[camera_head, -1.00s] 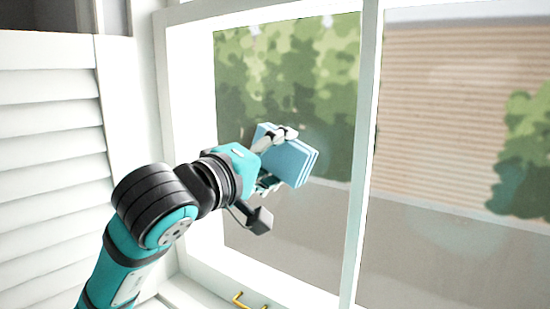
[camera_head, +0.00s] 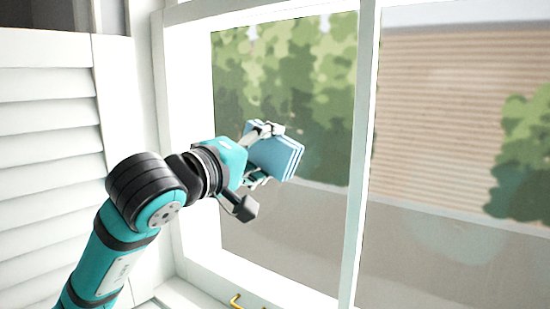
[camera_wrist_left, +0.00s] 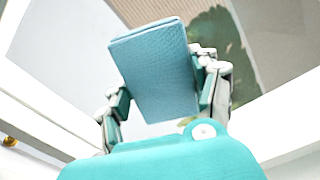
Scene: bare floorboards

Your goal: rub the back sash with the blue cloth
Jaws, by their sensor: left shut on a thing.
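The blue cloth (camera_head: 276,157) is a folded light-blue pad held in my left gripper (camera_head: 262,156), which is shut on it. In the left wrist view the cloth (camera_wrist_left: 158,70) sits between the two fingers of the gripper (camera_wrist_left: 163,95). The window has two panes side by side; the cloth is in front of the left pane (camera_head: 290,225). I cannot tell whether it touches the glass. Which sash is the back one is not clear from the view. My right gripper is not in view.
A white mullion (camera_head: 358,170) stands right of the cloth. A white louvred shutter (camera_head: 48,140) is at the left. Bushes and a siding wall show beyond the glass.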

